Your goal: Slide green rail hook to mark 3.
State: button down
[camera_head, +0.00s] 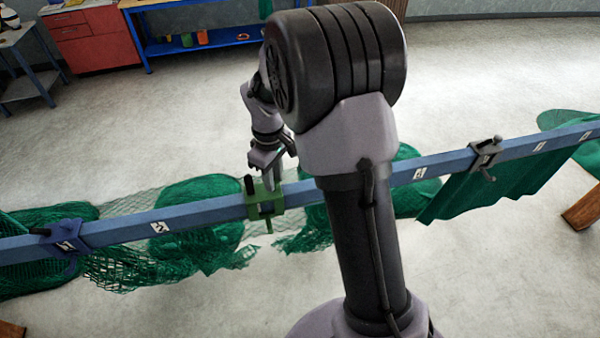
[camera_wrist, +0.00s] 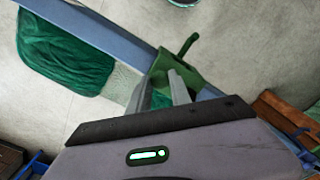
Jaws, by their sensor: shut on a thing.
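The green rail hook (camera_head: 262,206) sits on the blue rail (camera_head: 205,212), left of my arm in the head view. My gripper (camera_head: 270,181) reaches down to it from above and is shut on it. In the wrist view, my gripper's two grey fingers (camera_wrist: 162,84) meet the green hook (camera_wrist: 203,70), whose dark green peg sticks out beyond them. One white mark label (camera_head: 158,227) is on the rail left of the green hook and another (camera_head: 419,173) is right of my arm. Their numbers are too small to read surely. My arm hides part of the rail.
A blue hook (camera_head: 65,245) is farther left on the rail; a grey hook (camera_head: 487,153) is farther right. Green netting (camera_head: 195,190) hangs and lies around the rail. A red cabinet (camera_head: 97,40) and blue bench (camera_head: 205,45) stand at the back. Open floor lies between.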

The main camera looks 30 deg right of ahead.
aim_at(263, 191)
jog(key=shift+w+a, duration=0.2)
jog(key=shift+a, duration=0.6)
jog(key=shift+w+a, duration=0.2)
jog(key=shift+a, duration=0.55)
jog(key=c, duration=1.2)
grip_release()
jog(key=shift+o, duration=0.2)
notch_tip(263, 191, up, 18)
jog(key=p, duration=0.2)
jog(key=shift+f, duration=0.25)
